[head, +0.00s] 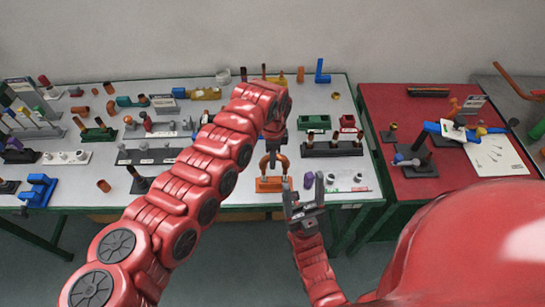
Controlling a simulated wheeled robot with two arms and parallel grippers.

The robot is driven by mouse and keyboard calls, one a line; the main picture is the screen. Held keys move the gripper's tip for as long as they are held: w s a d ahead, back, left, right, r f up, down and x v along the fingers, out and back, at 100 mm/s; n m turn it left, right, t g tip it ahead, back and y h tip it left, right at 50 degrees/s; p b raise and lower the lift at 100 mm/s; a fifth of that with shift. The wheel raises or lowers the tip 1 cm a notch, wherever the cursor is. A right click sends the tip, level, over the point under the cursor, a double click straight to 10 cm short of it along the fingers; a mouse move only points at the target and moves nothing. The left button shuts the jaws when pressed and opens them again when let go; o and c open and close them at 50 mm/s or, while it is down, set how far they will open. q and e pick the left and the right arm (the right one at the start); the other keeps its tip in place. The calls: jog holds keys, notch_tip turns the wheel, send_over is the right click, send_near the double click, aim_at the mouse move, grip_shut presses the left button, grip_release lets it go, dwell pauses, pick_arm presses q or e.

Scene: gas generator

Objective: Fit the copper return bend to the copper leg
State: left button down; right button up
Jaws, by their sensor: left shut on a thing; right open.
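My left gripper (273,147) reaches in over the table from the left and points down. It is shut on the copper return bend (284,162), an inverted U of copper-coloured pipe. The bend is directly above an orange-brown block (270,185) near the table's front edge. The copper leg is not clearly distinguishable; the bend and gripper may cover it. I cannot tell whether the bend's ends touch anything below. My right gripper (304,190) is open and empty, fingers up, in front of and right of the block.
The grey table (225,186) is crowded with small fittings and racks. A dark rack (332,148) stands right of the bend, and a purple piece (308,180) lies beside my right gripper. A red table (400,100) with a blue fixture (440,129) adjoins at right.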

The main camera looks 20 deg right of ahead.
pick_arm(q)
jog(key=shift+b, duration=0.5)
dwell(0.5)
jog(key=shift+f+b, duration=0.85)
jog(key=shift+f, duration=0.45)
jog(key=c, duration=0.6)
grip_release()
notch_tip(320, 180, up, 17)
jog(key=b, duration=0.4)
jog(key=shift+r+b, duration=0.2)
jog(key=shift+b, duration=0.15)
